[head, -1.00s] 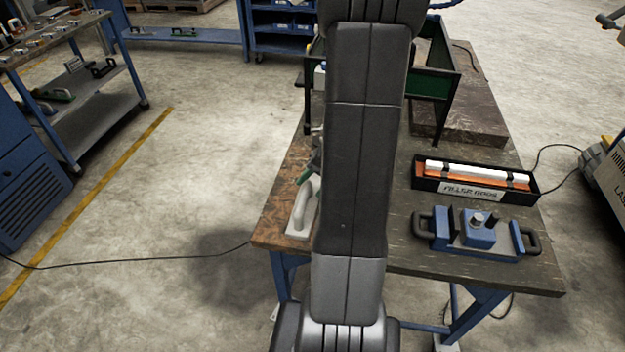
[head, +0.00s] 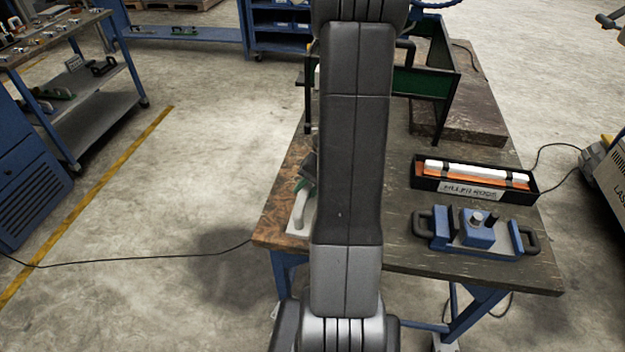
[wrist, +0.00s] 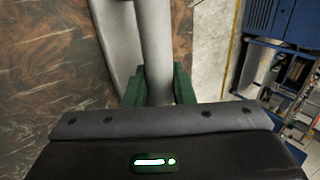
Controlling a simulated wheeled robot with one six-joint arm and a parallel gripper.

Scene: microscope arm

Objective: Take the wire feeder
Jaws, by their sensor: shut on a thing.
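A light grey thing with a curved handle (head: 301,208) stands at the left edge of the worktable, partly hidden behind my arm. My gripper (head: 302,184) is at the top of this handle. In the wrist view the green fingers of my gripper (wrist: 158,88) are shut on the grey round handle (wrist: 156,45), one on each side. No label shows whether this grey thing is the wire feeder. A blue device with black side handles (head: 478,232) sits apart at the right front of the table.
A black tray of filler rods (head: 474,180) lies behind the blue device. A shelf cart (head: 100,105) is at the left. The floor between cart and table is clear, except for a cable (head: 130,261).

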